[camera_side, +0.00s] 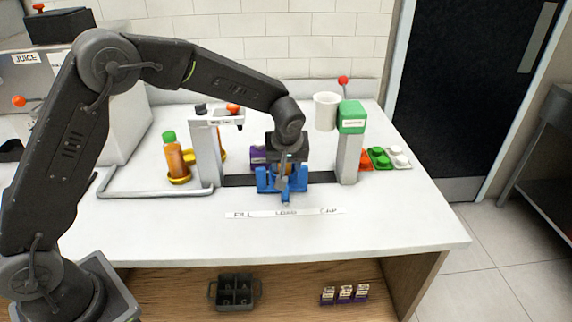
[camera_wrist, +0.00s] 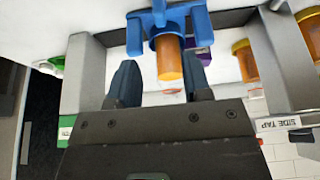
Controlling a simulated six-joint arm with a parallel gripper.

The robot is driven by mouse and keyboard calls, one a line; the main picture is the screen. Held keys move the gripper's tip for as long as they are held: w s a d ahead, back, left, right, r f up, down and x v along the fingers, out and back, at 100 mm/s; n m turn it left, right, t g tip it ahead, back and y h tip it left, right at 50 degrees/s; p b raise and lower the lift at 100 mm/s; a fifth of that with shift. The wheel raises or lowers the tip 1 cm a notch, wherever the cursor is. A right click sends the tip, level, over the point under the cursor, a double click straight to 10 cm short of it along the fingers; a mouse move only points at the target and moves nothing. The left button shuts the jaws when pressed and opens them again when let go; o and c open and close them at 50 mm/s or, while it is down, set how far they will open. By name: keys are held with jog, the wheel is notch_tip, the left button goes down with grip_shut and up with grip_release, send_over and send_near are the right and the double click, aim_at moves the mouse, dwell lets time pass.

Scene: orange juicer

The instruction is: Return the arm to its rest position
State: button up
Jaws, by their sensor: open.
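My gripper (camera_side: 287,165) is low over the middle of the counter, at the blue holder (camera_side: 268,180). In the wrist view my gripper (camera_wrist: 160,65) is open, its two dark fingers on either side of an orange bottle (camera_wrist: 169,60). A clear gap shows between the bottle and at least the left finger. The bottle sits in the blue holder (camera_wrist: 160,22), and its top is partly hidden. In the side view my gripper mostly hides this bottle. My arm reaches out from the left, bent high at the elbow.
A tap stand (camera_side: 206,150) is left of my gripper, and a green-topped post (camera_side: 351,118) with a white cup (camera_side: 326,112) is right. A green-capped juice bottle (camera_side: 175,158) stands at left. A purple box (camera_side: 258,156) is behind. The front counter is clear except a label strip (camera_side: 284,213).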

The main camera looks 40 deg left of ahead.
jog(key=s+a+r+m+h, duration=0.15)
jog(key=s+r+m, duration=0.25)
jog(key=s+r, duration=0.95)
jog(key=s+r+m+t+h, duration=0.1)
jog(key=s+m, duration=0.4)
jog(key=s, duration=1.3)
jog(key=shift+d+t+h, duration=0.15)
jog(key=shift+t+h, duration=0.2)
jog(key=shift+t, duration=0.35)
